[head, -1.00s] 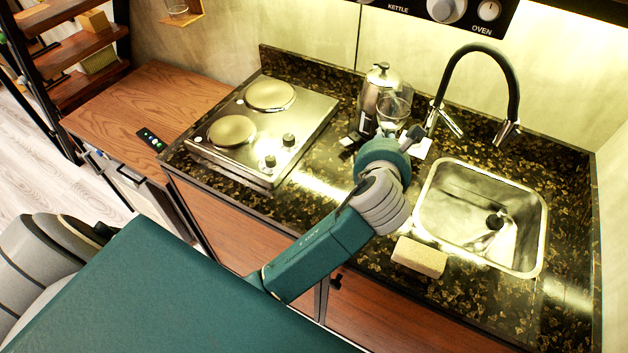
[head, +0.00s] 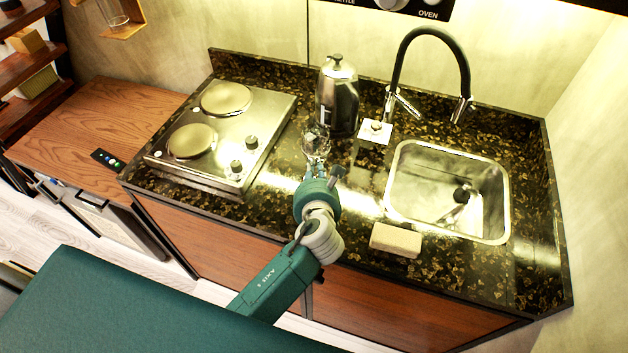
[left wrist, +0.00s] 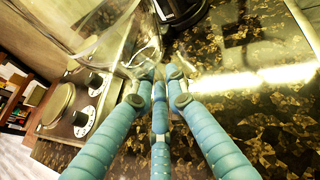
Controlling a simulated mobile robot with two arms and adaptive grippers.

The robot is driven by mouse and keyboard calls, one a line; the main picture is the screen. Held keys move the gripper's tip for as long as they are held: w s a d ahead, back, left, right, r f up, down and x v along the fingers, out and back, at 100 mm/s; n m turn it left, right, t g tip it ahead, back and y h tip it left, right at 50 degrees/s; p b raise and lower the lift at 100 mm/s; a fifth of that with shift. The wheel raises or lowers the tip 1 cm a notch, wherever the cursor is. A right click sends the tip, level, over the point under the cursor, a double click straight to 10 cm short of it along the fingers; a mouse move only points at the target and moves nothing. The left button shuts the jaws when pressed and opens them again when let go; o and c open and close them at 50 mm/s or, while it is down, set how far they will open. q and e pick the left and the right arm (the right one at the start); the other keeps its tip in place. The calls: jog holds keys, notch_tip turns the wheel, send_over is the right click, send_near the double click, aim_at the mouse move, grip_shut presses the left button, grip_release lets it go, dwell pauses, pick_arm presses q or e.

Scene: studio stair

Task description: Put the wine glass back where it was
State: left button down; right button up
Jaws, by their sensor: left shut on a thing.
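The wine glass (head: 316,143) is clear and see-through, in front of the kettle and to its lower left in the head view. My left gripper (head: 316,168) is shut on it from the near side. In the left wrist view the fingers (left wrist: 165,78) meet at the glass's narrow part, and the large clear bowl (left wrist: 95,35) fills the upper left. Whether the foot touches the counter (head: 350,208) cannot be told. My right gripper is in neither view.
A metal kettle (head: 338,98) stands close behind the glass. A two-plate hob (head: 222,128) lies to the left. A white square (head: 375,130), the tap (head: 392,95), the sink (head: 448,190) and a sponge (head: 396,240) are to the right.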

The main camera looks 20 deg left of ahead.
pick_arm(q)
jog(key=shift+f, duration=2.25)
jog(key=shift+f, duration=0.1)
jog(key=c, duration=1.7)
grip_release()
jog(key=shift+f, duration=0.1)
jog(key=shift+c, duration=0.2)
